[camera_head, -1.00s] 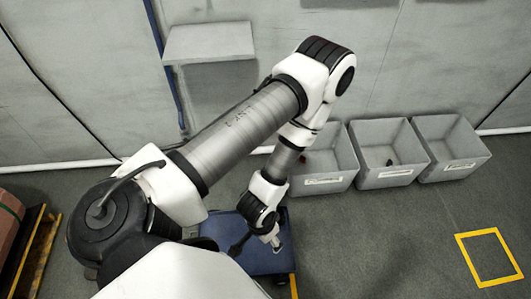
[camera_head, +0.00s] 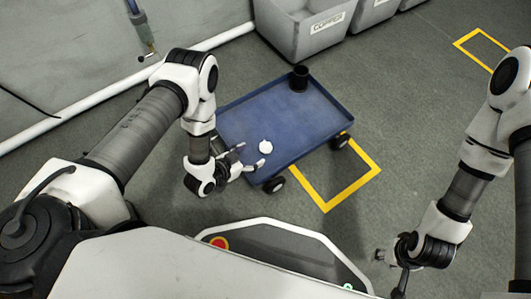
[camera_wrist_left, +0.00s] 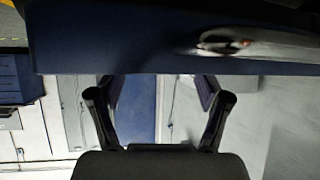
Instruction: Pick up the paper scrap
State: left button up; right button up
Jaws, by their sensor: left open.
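The paper scrap (camera_head: 265,147) is a small crumpled white piece lying on the blue cart top (camera_head: 300,115), near its front left edge. My left gripper (camera_head: 250,155) is open at that edge, its two fingertips just left of and below the scrap. In the left wrist view the open fingers (camera_wrist_left: 165,92) are apart with nothing visible between them. A blue band fills the top of that view, with a blurred pale patch I cannot identify. My right gripper (camera_head: 391,268) hangs at the lower right, away from the cart; its finger opening is unclear.
Grey bins (camera_head: 310,28), one labelled COPPER, stand behind the cart. A yellow floor outline (camera_head: 348,190) lies in front. Grey floor is open to the right.

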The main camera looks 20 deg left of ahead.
aim_at(262, 149)
pick_arm(q)
jog(key=b+x, duration=0.4)
jog(key=x, duration=0.1)
jog(key=shift+w+d+f, duration=0.1)
jog(key=shift+d+f, duration=0.1)
jog(key=shift+w+d, duration=0.1)
jog(key=shift+w, duration=0.15)
jog(key=shift+r, duration=0.15)
jog(key=c, duration=0.8)
